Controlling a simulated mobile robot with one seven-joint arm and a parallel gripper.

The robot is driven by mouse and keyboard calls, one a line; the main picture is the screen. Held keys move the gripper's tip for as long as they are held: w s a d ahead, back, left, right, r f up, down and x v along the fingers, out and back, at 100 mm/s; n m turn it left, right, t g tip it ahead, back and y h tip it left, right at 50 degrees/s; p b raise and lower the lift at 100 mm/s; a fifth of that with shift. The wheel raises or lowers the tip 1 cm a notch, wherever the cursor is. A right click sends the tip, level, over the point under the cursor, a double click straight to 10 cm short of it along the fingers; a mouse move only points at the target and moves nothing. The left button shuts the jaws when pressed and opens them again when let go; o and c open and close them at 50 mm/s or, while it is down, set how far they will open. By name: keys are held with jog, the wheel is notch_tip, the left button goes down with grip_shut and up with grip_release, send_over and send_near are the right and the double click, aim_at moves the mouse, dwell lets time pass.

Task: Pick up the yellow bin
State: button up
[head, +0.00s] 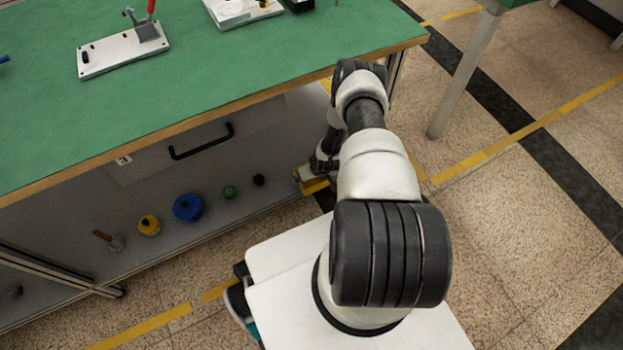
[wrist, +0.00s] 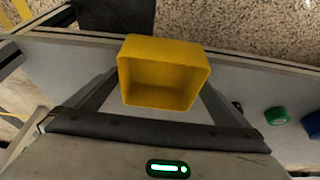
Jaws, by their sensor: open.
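The yellow bin (wrist: 162,97) is an open box in the middle of the wrist view, its hollow side facing the camera. In the head view the yellow bin (head: 316,187) shows only in part, at the right end of the lower shelf, with my arm hiding the rest. My gripper (wrist: 160,88) is open, with one dark finger on each side of the bin in the picture. I cannot tell whether the fingers touch it. In the head view my gripper (head: 322,166) is mostly hidden by my arm, beside the bin.
The grey lower shelf (head: 165,262) also holds a blue container (head: 188,208), a yellow one (head: 149,225), a small green item (head: 229,192) and a black one (head: 259,180). The green bench top (head: 220,60) overhangs it, with a drawer handle (head: 201,142) below.

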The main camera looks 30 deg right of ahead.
jog(key=c, duration=1)
